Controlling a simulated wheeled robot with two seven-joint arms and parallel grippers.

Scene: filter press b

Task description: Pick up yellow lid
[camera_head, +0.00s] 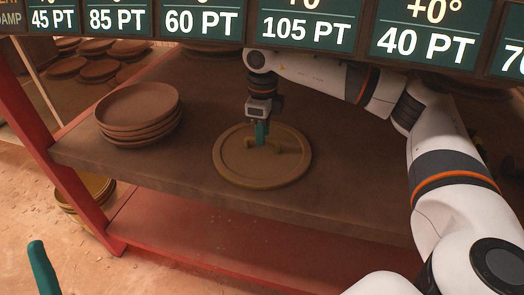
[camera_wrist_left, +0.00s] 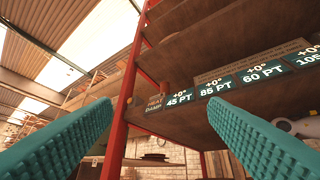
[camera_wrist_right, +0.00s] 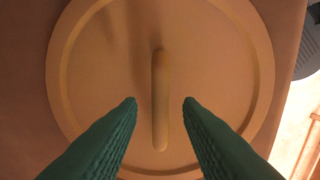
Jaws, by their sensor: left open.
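The yellow lid (camera_head: 232,168) lies flat on the brown shelf (camera_head: 190,190), round, with a raised rim and a bar handle across its middle. It fills most of the right wrist view (camera_wrist_right: 100,60), with the handle (camera_wrist_right: 160,85) upright in the middle. My right gripper (camera_head: 262,133) is over the lid at its handle. Its teal fingers (camera_wrist_right: 160,102) are apart, one on each side of the handle, with a gap on both sides. One finger of my left gripper (camera_head: 43,268) shows at the lower left; both fingers (camera_wrist_left: 158,102) are wide apart and empty.
A stack of brown plates (camera_head: 137,112) stands left of the lid. A red post (camera_head: 50,150) bounds the shelf on the left. Yellowish round pieces (camera_head: 88,195) lie below. A row of number signs (camera_head: 305,30) hangs above the arm.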

